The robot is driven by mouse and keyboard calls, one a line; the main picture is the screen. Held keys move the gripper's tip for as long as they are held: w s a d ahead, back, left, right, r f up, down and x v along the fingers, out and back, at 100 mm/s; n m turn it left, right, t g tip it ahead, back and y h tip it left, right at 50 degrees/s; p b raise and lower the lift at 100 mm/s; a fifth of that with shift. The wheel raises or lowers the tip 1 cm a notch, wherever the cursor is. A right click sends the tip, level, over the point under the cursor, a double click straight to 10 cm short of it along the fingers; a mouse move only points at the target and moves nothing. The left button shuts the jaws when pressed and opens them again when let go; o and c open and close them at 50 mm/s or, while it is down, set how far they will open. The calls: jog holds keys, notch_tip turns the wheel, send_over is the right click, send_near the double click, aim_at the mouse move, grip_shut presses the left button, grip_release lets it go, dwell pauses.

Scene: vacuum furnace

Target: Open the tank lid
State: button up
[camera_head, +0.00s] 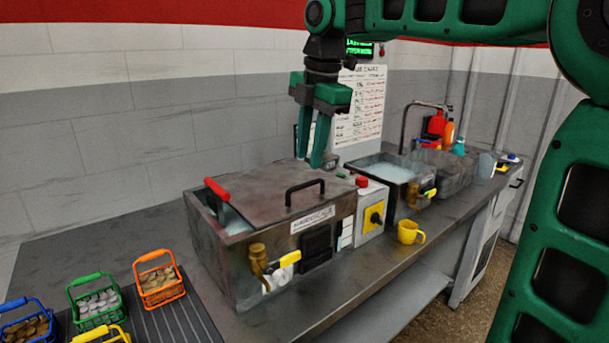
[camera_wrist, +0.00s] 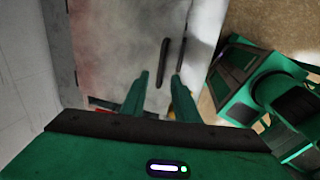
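The metal tank (camera_head: 235,262) stands on the counter. Its grey-brown lid (camera_head: 262,190) lies flat over most of the top, with an opening at the left end where a red handle (camera_head: 217,189) shows. A black bar handle (camera_head: 305,184) sits near the lid's front edge. My gripper (camera_head: 310,162) is above and behind the lid's back right part, apart from the handle, fingers pointing down. In the wrist view the lid (camera_wrist: 115,50) and its dark handle (camera_wrist: 163,62) lie beyond the two parted, empty fingers (camera_wrist: 160,92).
A control box (camera_head: 370,212) with a red button and yellow switch adjoins the tank's right side. A brass valve (camera_head: 258,258) juts from the front. Further right are a yellow mug (camera_head: 410,232) and water-filled sink (camera_head: 385,168). Small baskets, including an orange one (camera_head: 160,285), stand front left.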

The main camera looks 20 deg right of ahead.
aim_at(307, 184)
jog(key=shift+w+a+f, duration=0.1)
jog(key=shift+w+f, duration=0.1)
jog(key=shift+f, duration=0.8)
jog(key=shift+w+d+f, duration=0.1)
jog(key=shift+w+f, duration=0.05)
jog(key=shift+f, duration=0.8)
jog(key=shift+w+a+f, duration=0.1)
jog(key=shift+w+f, duration=0.1)
jog(key=shift+f, duration=0.8)
grip_shut()
